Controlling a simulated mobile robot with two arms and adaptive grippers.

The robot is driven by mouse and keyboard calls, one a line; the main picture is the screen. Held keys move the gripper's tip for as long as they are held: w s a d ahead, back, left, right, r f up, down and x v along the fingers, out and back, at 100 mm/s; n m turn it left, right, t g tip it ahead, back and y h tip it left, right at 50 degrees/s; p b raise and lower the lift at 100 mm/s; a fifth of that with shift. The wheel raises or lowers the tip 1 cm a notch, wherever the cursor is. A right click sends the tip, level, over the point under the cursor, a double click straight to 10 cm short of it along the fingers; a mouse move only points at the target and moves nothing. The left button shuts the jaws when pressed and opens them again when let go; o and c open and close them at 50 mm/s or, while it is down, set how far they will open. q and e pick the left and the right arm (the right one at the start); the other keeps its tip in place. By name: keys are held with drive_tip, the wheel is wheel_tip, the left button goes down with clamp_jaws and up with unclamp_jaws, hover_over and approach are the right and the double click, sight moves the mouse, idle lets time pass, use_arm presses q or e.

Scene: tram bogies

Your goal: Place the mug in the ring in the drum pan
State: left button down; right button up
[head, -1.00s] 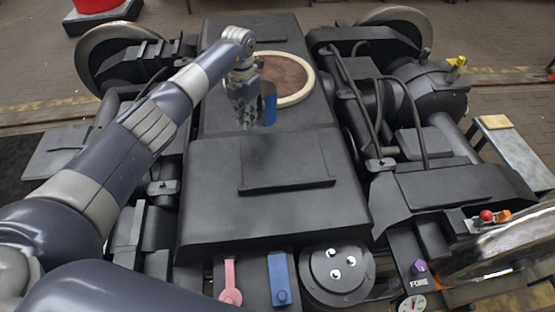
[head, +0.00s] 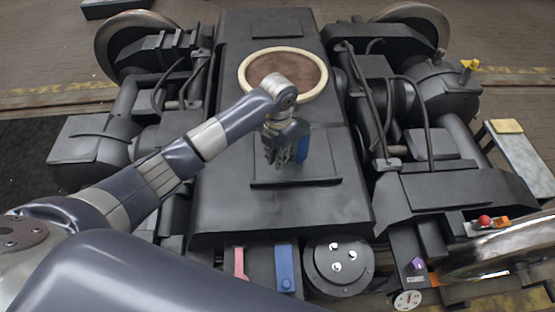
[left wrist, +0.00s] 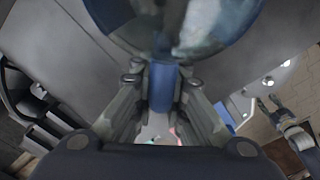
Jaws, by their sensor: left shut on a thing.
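The blue mug (head: 303,148) is held by my left gripper (head: 287,152) above the dark raised plate in the middle of the bogie, in the head view. In the left wrist view the mug (left wrist: 180,35) fills the top, and its blue handle lies between the shut fingers (left wrist: 163,95). A cream ring (head: 241,74) around a round brown floor lies flat behind the gripper, with the mug outside it. A dark round drum (head: 322,276) with several white dots on top stands at the front. My right gripper (left wrist: 268,103) shows open and empty at the right of the left wrist view.
A pink bar (head: 239,262) and a blue bar (head: 284,268) stand left of the drum. Cables and dark machinery (head: 425,145) line the right side. A red ball (head: 485,220) and a round gauge (head: 407,300) are at the lower right. The flat top plate is clear.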

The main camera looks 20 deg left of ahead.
use_arm(q)
wheel_tip(320, 180, down, 3)
drive_tip(key=shift+f+p, duration=0.15)
drive_tip(key=shift+p, duration=0.2)
drive_tip(key=shift+f, duration=0.1)
drive_tip(key=shift+f, duration=0.15)
drive_tip(key=c, duration=1.6)
unclamp_jaws()
drive_tip(key=shift+c, duration=0.2)
